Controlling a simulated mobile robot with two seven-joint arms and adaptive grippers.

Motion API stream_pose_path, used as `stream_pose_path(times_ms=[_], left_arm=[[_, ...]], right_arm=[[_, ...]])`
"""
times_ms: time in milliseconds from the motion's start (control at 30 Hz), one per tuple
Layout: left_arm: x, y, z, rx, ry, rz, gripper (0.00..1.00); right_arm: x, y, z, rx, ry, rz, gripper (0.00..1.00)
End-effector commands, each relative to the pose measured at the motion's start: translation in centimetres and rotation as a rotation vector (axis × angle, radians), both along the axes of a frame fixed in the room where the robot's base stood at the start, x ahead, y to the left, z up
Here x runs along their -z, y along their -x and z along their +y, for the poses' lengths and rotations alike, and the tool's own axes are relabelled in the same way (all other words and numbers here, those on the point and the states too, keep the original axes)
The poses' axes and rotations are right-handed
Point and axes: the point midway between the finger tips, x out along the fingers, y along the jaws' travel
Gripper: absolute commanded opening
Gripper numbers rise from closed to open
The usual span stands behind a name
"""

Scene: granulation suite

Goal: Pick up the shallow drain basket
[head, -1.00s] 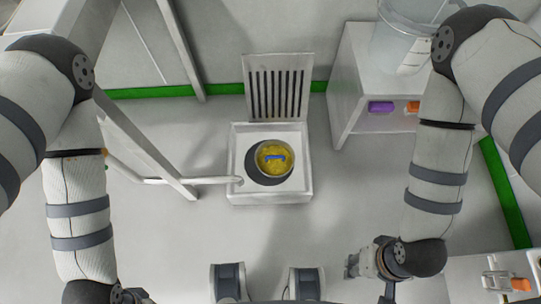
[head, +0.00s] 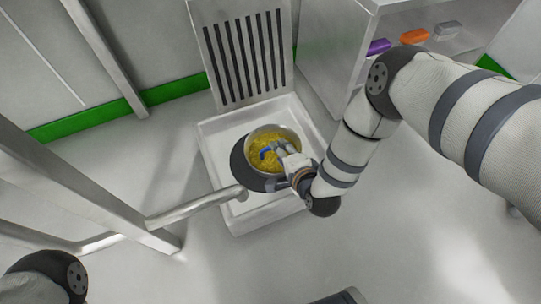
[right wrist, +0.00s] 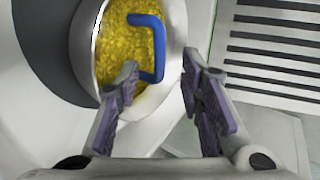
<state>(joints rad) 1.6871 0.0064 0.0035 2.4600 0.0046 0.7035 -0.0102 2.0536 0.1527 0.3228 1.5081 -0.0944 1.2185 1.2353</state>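The basket (head: 272,130) is a round grey-rimmed vessel with a yellow inside (head: 258,143) and a blue handle (head: 267,152). It sits in the white square basin, and I cannot tell whether the yellow is contents or lining. My right gripper (head: 279,150) reaches over its right side, fingers near the handle. In the right wrist view my right gripper (right wrist: 160,75) is open and empty. The handle (right wrist: 158,45) is just ahead of and between the fingertips, and the basket's rim (right wrist: 178,25) is beside the right finger. My left gripper is out of view.
The white basin (head: 222,125) has a slotted panel (head: 242,60) standing behind it. A pipe (head: 195,207) runs in from the left, beside a metal frame (head: 75,195). A shelf unit (head: 335,50) with purple and orange items stands at the back right. Open floor lies in front.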

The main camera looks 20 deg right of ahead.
Motion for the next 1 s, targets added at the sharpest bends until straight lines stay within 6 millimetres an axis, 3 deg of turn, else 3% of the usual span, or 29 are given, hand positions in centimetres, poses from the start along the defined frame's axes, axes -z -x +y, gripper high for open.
stream_pose_path(times_ms=[300,567,733,1000], left_arm=[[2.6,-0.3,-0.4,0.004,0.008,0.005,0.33],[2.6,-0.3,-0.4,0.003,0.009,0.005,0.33],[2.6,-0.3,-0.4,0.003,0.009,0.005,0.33],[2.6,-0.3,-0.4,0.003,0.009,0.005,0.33]], right_arm=[[3.0,-4.3,0.4,-0.002,0.001,0.000,0.35],[3.3,-4.8,0.4,-0.002,0.001,0.004,0.35],[3.3,-4.8,0.4,-0.002,0.001,0.004,0.01],[3.2,-4.9,0.4,-0.002,0.001,0.002,0.00]])
